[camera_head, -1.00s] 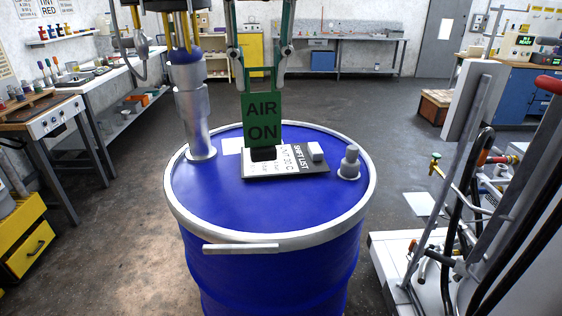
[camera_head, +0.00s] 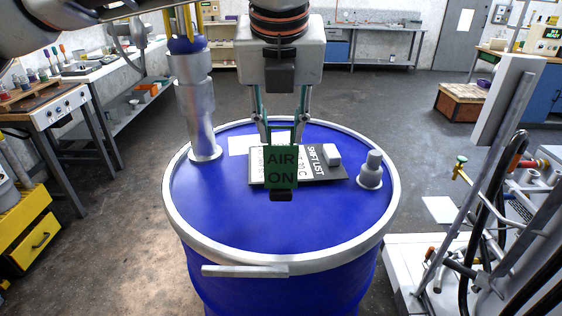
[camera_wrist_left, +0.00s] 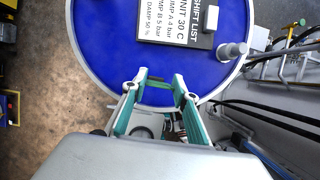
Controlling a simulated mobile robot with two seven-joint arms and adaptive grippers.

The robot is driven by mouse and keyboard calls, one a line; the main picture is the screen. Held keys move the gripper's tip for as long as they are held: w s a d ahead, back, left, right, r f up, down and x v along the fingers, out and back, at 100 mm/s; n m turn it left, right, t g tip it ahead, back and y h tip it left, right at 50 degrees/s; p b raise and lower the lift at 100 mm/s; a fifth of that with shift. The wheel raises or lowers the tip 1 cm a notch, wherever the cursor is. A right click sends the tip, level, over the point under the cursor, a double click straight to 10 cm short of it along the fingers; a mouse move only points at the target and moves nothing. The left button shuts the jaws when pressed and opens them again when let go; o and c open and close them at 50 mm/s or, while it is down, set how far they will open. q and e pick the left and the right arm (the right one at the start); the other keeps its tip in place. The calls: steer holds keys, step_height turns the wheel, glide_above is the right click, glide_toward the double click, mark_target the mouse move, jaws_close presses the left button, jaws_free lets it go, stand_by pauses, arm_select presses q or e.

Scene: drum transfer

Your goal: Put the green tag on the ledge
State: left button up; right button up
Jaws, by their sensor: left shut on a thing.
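The green tag (camera_head: 281,165) reads "AIR ON" and has a dark block along its lower end. My left gripper (camera_head: 283,132) is shut on the top of the tag and holds it upright over the blue drum lid, in front of the shift list board in the head view. In the left wrist view, my left gripper's fingers (camera_wrist_left: 154,84) reach toward the near rim of the drum, and the tag shows only as a thin dark edge between them. I cannot tell which surface is the ledge. My right gripper is not in view.
The blue drum (camera_head: 230,220) has a pale rim. On its lid are the shift list board (camera_head: 325,172) with a white block (camera_head: 331,154), a grey stepped fitting (camera_head: 371,170) and a tall metal pipe (camera_head: 199,115). The front of the lid is clear. A hose-laden cart stands right.

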mark_target(281, 159)
arm_select(q)
steer(key=shift+f, duration=3.3)
steer(key=o, duration=1.2)
steer(key=shift+f, duration=0.1)
